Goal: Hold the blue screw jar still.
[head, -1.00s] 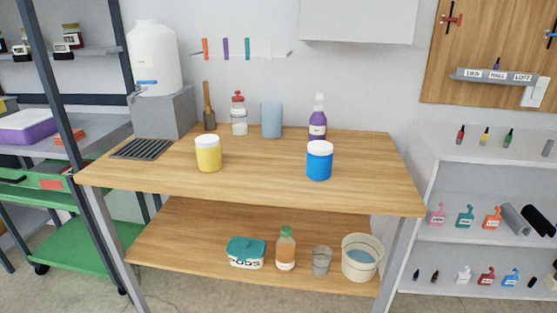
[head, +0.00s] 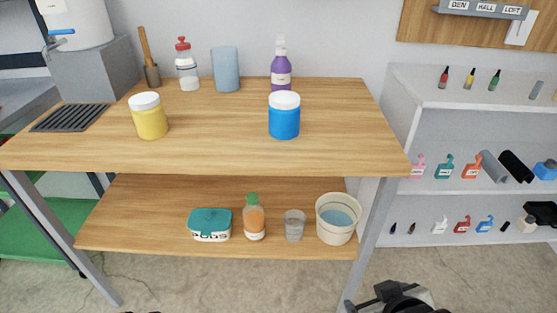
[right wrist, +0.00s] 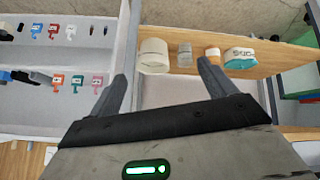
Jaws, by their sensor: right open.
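The blue screw jar (head: 284,120) with a white lid stands upright on the wooden tabletop (head: 215,145), right of its middle, in the head view. My right gripper (head: 378,296) shows at the bottom edge of the head view, low in front of the table and well away from the jar. In the right wrist view my right gripper (right wrist: 165,85) has its two fingers spread apart with nothing between them. The blue jar cannot be made out in that view. My left gripper does not show.
A yellow jar (head: 150,119) stands left of the blue one. Behind are a purple bottle (head: 281,74), a blue cylinder (head: 226,70) and a red-capped bottle (head: 187,68). The lower shelf holds a bucket (head: 337,232) and other containers. A white shelf unit (head: 395,105) stands right.

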